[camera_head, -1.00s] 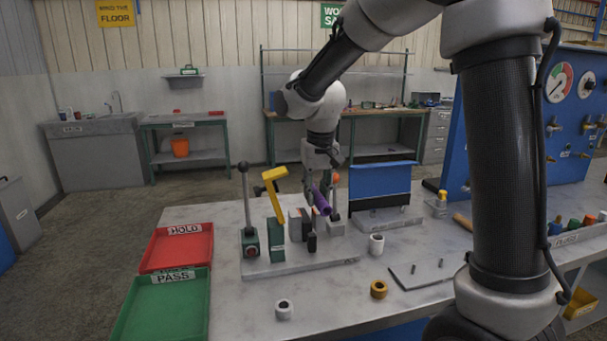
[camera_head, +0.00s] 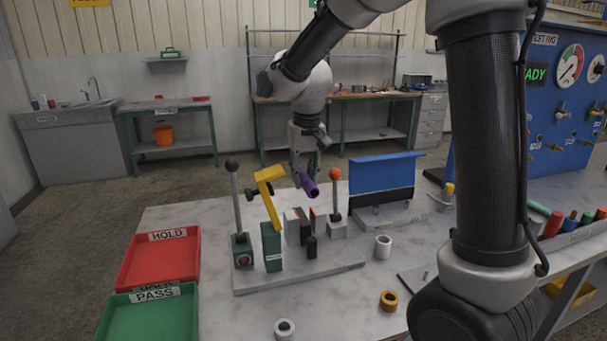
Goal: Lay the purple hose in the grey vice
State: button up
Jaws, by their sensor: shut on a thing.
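The purple hose (camera_head: 309,184) is a short tube, tilted, with its dark open end toward the camera. My gripper (camera_head: 304,174) is shut on it from above and behind. The hose is held above the fixture plate, over or just behind the grey vice (camera_head: 292,221), whose jaws stand near the middle of the plate. I cannot tell whether the hose touches the vice. The far end of the hose and the fingertips are partly hidden.
On the fixture plate (camera_head: 300,278) stand a yellow-armed green press (camera_head: 271,246), a black-knobbed lever (camera_head: 236,200) and an orange-knobbed lever (camera_head: 336,196). A blue panel (camera_head: 386,173) stands behind right. Red HOLD (camera_head: 160,262) and green PASS trays (camera_head: 150,318) lie left.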

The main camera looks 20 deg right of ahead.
jog(key=shift+f, duration=2.9)
jog(key=shift+f, duration=1.75)
jog(key=o, duration=1.1)
jog(key=r, duration=0.4)
jog(key=s+r, duration=0.1)
jog(key=r, duration=0.6)
jog(key=shift+s+r, duration=0.25)
jog(key=shift+r, duration=0.15)
